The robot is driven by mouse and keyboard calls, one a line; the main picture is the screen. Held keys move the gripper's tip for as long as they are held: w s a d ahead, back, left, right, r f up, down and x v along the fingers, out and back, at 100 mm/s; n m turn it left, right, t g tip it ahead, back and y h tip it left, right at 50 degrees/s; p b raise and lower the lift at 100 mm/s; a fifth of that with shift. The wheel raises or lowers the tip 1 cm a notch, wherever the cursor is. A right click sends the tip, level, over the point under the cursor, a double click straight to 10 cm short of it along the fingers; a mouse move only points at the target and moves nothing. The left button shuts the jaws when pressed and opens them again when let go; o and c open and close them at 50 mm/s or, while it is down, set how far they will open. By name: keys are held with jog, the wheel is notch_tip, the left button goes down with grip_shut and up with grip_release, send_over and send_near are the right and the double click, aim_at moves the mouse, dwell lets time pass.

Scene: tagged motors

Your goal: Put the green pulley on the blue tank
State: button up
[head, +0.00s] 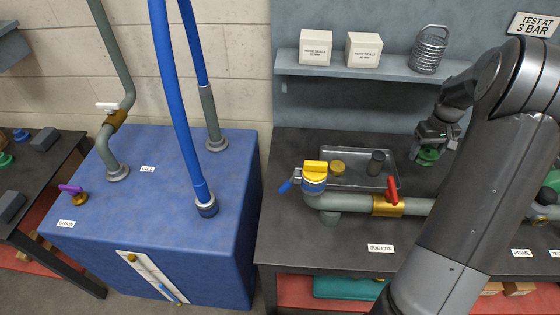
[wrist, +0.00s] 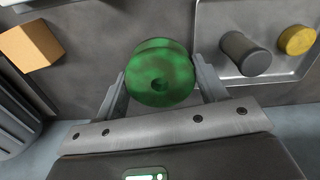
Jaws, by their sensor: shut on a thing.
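The green pulley (wrist: 161,73) is between the two fingers of my gripper (wrist: 163,85) in the wrist view, and the fingers are shut on it. I cannot tell whether the pulley still touches the bench. The blue tank (head: 120,222) stands at the left in the head view, well apart from my gripper. Its top bears a FILL label, a DRAIN label and pipe fittings.
A metal tray (head: 348,182) holds a yellow piece (head: 337,166) and a dark cylinder (head: 376,162). A pipe with a yellow-capped fitting (head: 315,172) and a red-handled valve (head: 391,192) runs along the bench front. Blue hoses (head: 176,100) rise from the tank. A shelf (head: 370,70) holds boxes.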

jog(key=w+a+r+n, duration=0.15)
jog(key=a+n, duration=0.35)
jog(key=a, duration=0.6)
jog(key=w+a+r+n, duration=0.15)
jog(key=a+n, duration=0.25)
jog(key=a, duration=0.7)
jog(key=n, duration=0.7)
send_over(151, 204)
jog(key=f, duration=1)
jog(key=shift+w+d+f, duration=0.1)
jog(key=shift+d+f, duration=0.05)
jog(key=shift+d, duration=0.25)
jog(key=shift+s+a+f, duration=0.2)
jog(key=shift+a+f, duration=0.1)
jog(key=shift+a, duration=0.15)
jog(key=shift+f, duration=1.95)
